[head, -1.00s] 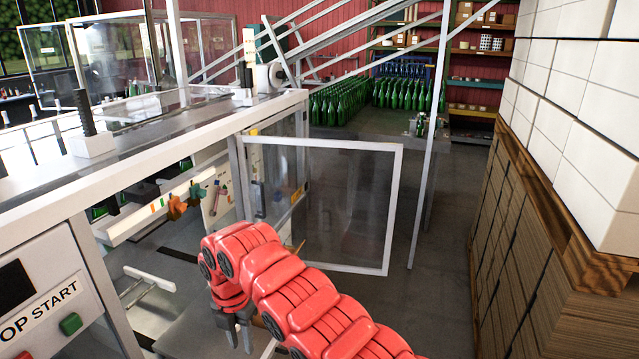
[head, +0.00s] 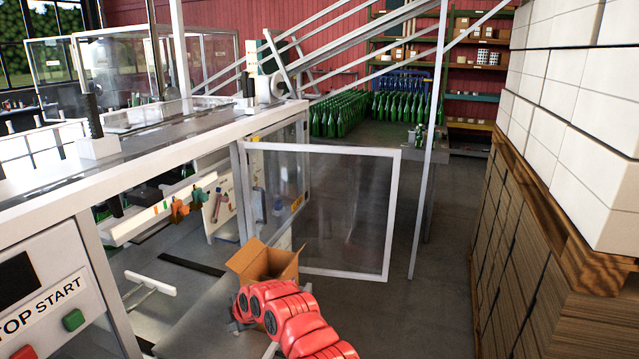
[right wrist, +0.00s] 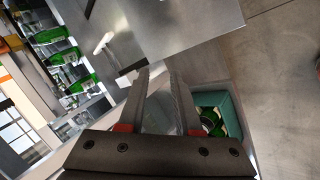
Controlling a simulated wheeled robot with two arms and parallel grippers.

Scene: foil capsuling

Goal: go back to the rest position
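My right arm (head: 295,320) is red and sits low in the bottom middle of the head view, in front of an open cardboard box (head: 283,265). Its gripper is mostly hidden there by the arm. In the right wrist view my right gripper (right wrist: 160,75) has its two grey fingers apart, with nothing held between them. My left gripper is in neither view.
A machine with a control panel (head: 50,300) stands at left; its clear framed door (head: 335,210) hangs open. Stacked white boxes (head: 585,110) on pallets line the right. Green bottles (head: 340,118) stand at the back. Floor (head: 430,270) between is clear.

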